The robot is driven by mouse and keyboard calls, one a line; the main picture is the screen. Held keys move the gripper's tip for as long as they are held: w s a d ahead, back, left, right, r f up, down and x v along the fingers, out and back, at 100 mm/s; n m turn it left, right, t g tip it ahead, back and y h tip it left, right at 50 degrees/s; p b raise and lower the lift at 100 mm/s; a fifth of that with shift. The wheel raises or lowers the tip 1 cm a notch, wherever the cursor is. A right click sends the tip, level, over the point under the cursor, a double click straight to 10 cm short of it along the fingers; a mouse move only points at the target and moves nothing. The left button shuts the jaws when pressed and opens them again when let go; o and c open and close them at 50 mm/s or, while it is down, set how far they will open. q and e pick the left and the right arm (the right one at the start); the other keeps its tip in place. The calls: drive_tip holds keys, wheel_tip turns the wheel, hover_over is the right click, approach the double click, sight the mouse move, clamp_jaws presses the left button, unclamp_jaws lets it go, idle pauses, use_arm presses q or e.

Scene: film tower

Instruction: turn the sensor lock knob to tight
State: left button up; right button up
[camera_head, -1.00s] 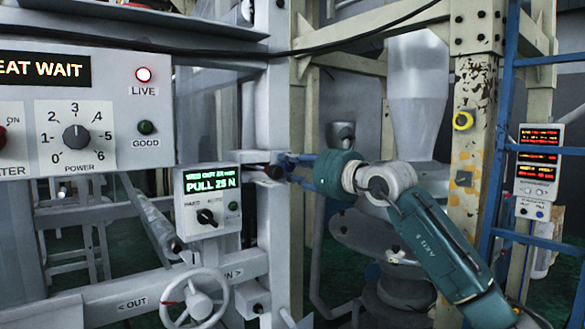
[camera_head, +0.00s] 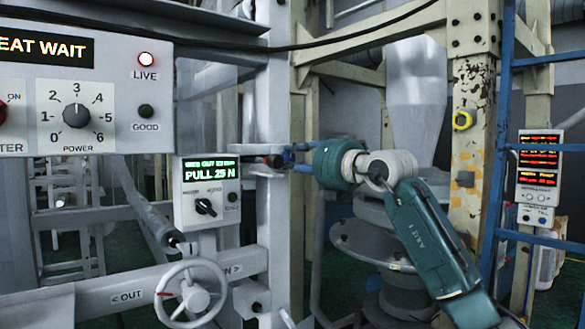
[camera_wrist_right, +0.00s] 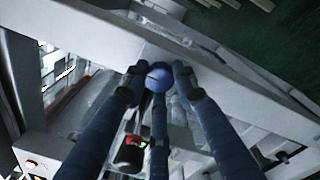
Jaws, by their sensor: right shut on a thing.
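My right gripper (camera_head: 288,157) reaches in from the right, its blue fingers at the light grey machine post. In the right wrist view its fingers (camera_wrist_right: 160,75) close around a small rounded blue knob (camera_wrist_right: 160,83), which I take to be the sensor lock knob. The fingers partly hide it, and I cannot read any mark showing how tight it is. In the head view a small dark part (camera_head: 274,160) shows at the fingertips. My left gripper is not in view.
A control box (camera_head: 206,215) reading PULL 25 N stands just left of the gripper, with a handwheel (camera_head: 191,293) below. The heater panel (camera_head: 130,85) is upper left. Blue rails (camera_head: 497,180) and a red-lit meter (camera_head: 539,165) stand at right.

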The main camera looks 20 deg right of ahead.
drive_tip(key=m+b, duration=0.2)
drive_tip(key=m, duration=0.2)
drive_tip(key=shift+f+m, duration=0.1)
drive_tip(key=shift+m, duration=0.3)
drive_tip(key=shift+m+b, duration=0.6)
drive_tip(key=shift+m, duration=1.4)
drive_tip(key=o, duration=1.2)
drive_tip(key=shift+c, duration=0.2)
drive_tip(key=v, duration=1.2)
drive_tip(key=shift+a+f, duration=0.1)
